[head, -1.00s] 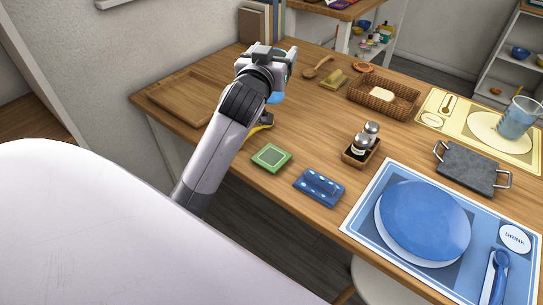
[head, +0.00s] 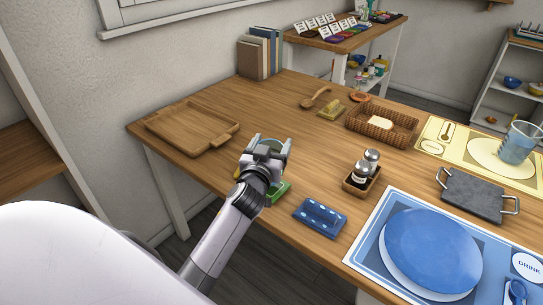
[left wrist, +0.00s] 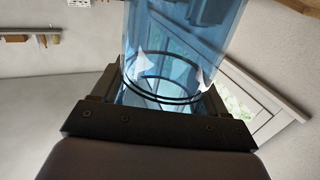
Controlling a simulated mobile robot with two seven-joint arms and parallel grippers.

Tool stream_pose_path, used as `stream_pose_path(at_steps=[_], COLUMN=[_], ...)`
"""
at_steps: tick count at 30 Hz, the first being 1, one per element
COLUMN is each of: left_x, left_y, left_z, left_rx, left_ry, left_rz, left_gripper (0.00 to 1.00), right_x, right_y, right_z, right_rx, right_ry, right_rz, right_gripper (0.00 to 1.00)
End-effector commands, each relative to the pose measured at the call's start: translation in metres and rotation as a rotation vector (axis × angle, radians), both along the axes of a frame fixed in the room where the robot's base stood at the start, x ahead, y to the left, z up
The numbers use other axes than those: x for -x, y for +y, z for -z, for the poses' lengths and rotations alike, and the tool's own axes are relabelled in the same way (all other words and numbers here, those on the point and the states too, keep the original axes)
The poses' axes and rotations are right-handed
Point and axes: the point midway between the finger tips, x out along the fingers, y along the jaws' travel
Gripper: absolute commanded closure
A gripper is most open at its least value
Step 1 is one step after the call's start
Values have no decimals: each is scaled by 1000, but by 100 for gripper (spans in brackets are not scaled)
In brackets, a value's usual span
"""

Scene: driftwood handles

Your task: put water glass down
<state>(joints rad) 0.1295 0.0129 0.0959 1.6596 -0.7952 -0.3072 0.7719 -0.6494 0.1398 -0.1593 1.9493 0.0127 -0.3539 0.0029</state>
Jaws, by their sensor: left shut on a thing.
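My left gripper (head: 268,148) is shut on a clear bluish water glass (left wrist: 180,45). In the left wrist view the glass stands out between the fingers, with its round edge near the jaws. In the head view the gripper mostly hides the glass. The gripper is over the near left part of the wooden table (head: 215,92), in front of a green square coaster (head: 280,190) that is partly covered. I cannot tell whether the glass touches the table. My right gripper is not in view.
A wooden tray (head: 165,128) lies to the left. A blue dotted block (head: 320,216) and a shaker caddy (head: 350,186) lie to the right.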

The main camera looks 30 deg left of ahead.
Motion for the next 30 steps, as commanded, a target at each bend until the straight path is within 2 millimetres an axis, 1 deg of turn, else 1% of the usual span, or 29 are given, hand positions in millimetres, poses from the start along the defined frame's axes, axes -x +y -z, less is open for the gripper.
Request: stream_pose_path(at_steps=[1, 4, 6, 13, 17, 18, 20, 30], left_x=[0, 0, 0, 0, 0, 0, 0, 0], left_y=[0, 0, 0, 0, 0, 0, 0, 0], left_z=[12, 23, 25, 24, 29, 29, 28, 28], left_rx=[3, 2, 1, -1, -1, -1, -1, -1], left_ry=[1, -1, -1, -2, -2, 0, 0, 0], left_rz=[0, -1, 1, 1, 1, 0, 0, 0], left_gripper=[84, 84, 84, 84, 84, 20, 1, 1], right_x=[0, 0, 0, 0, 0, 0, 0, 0], right_y=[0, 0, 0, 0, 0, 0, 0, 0], right_z=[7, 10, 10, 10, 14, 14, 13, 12], right_rx=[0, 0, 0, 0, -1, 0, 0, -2], right_ry=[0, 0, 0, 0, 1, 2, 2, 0], right_rz=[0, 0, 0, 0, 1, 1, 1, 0], right_gripper=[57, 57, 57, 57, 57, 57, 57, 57])
